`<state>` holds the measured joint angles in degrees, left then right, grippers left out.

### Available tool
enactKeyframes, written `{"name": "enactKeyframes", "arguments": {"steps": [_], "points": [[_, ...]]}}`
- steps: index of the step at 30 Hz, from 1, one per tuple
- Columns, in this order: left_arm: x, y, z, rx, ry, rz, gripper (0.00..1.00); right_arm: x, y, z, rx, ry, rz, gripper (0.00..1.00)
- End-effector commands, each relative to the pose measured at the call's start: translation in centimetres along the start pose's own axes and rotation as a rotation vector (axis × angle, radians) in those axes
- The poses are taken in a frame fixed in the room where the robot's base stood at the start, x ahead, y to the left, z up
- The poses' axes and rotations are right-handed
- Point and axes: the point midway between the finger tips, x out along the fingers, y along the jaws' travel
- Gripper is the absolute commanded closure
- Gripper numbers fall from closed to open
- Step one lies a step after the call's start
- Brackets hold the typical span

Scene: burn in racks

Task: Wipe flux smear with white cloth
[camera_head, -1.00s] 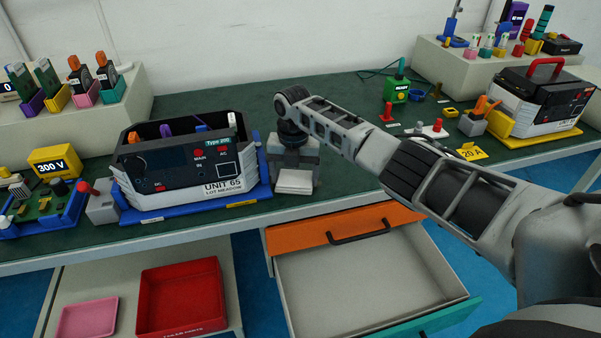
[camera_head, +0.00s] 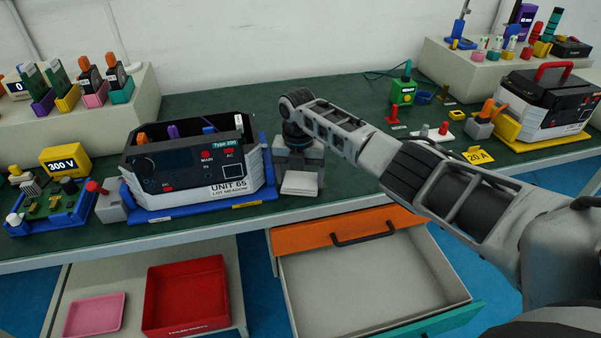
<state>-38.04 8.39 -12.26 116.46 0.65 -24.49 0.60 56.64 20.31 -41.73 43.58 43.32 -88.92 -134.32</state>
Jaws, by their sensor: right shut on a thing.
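My right arm reaches in from the right, and its gripper (camera_head: 299,170) points down just above the green bench top (camera_head: 350,192). It is shut on the white cloth (camera_head: 299,184), a small pale flat pad at the bench surface, just right of the UNIT 65 box. The fingertips are mostly hidden by the gripper body, and I cannot tell if the cloth touches the bench. I cannot make out a flux smear; it may be hidden under the cloth or gripper. My left gripper is not in view.
The UNIT 65 box (camera_head: 200,178) on its blue tray (camera_head: 160,213) stands close left of the gripper. A red bin (camera_head: 185,298) is lower left.

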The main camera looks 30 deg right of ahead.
Motion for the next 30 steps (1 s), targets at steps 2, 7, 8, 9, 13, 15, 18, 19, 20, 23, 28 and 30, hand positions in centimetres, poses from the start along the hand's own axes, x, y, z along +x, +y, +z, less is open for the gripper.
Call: {"name": "enactKeyframes", "arguments": {"steps": [2, 7, 8, 9, 13, 15, 18, 19, 20, 23, 28, 30], "points": [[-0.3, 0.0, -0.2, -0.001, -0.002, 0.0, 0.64, -0.6, 0.9, -0.3, -0.02, 0.002, 0.034, 0.39], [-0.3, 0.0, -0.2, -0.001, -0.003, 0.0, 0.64, -0.5, 0.3, -0.1, -0.02, 0.002, 0.036, 0.39], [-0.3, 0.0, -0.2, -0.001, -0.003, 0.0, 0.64, -0.5, 0.3, -0.1, -0.019, 0.002, 0.036, 0.39], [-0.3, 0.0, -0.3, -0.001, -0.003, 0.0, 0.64, -0.6, 0.1, 0.0, -0.018, 0.002, 0.035, 0.39], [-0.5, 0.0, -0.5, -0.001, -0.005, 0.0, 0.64, -0.7, -0.7, 0.3, -0.014, 0.001, 0.032, 0.39], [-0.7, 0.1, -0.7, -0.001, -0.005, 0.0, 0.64, -0.7, -1.4, 0.6, -0.012, 0.002, 0.03, 0.39], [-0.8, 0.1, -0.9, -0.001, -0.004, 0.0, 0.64, -0.6, -2.3, 1.0, -0.011, 0.002, 0.027, 0.39], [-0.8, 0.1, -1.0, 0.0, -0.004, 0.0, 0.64, -0.6, -2.6, 1.1, -0.01, 0.002, 0.026, 0.39], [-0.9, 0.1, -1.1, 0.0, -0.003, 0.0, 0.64, -0.6, -2.8, 1.1, -0.01, 0.002, 0.026, 0.39], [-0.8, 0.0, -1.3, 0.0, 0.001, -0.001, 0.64, -0.6, -3.2, 1.3, -0.011, 0.002, 0.025, 0.39], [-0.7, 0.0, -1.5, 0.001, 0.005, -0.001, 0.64, -0.4, -3.6, 1.5, -0.012, 0.002, 0.022, 0.39], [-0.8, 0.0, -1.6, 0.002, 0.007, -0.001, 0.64, -0.4, -4.2, 1.7, -0.011, 0.003, 0.021, 0.39]]}}
